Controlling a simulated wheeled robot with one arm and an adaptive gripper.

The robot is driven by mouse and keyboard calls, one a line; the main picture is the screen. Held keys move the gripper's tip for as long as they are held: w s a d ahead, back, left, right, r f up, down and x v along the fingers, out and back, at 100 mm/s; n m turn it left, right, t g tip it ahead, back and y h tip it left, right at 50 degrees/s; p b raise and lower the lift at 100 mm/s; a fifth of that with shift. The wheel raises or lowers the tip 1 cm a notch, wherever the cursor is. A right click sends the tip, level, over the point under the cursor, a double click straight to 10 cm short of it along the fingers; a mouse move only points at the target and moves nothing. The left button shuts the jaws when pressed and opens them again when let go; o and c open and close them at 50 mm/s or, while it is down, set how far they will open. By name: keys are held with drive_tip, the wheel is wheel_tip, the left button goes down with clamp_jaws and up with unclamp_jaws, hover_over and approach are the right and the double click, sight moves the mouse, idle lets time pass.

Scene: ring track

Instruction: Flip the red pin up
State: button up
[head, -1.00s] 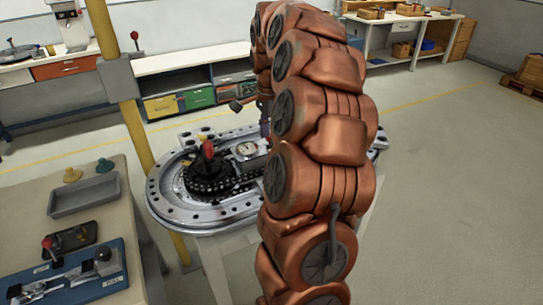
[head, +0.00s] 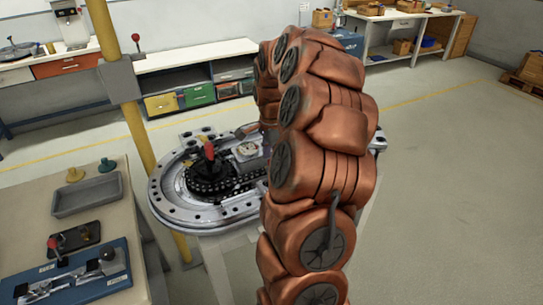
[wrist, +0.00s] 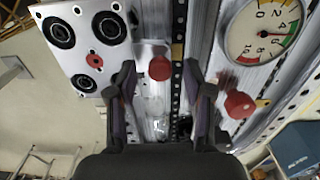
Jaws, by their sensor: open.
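In the wrist view, my gripper (wrist: 164,92) is open, with its two dark fingers apart and pointing at the track. A red knob (wrist: 160,68) shows in the gap between the fingertips, and I see no contact with it. A second red knob (wrist: 238,104) is just right of the right finger. I cannot tell which of these is the red pin or how its lower part sits. In the head view, my copper arm hides the gripper and this part of the ring track (head: 172,207).
A round gauge (wrist: 264,30) is at the upper right of the wrist view, near the right finger. A white plate with black round sockets (wrist: 109,27) is at the upper left. In the head view, a red-topped lever (head: 208,150) stands on the track's left end.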

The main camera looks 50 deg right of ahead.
clamp_jaws()
idle(0.4)
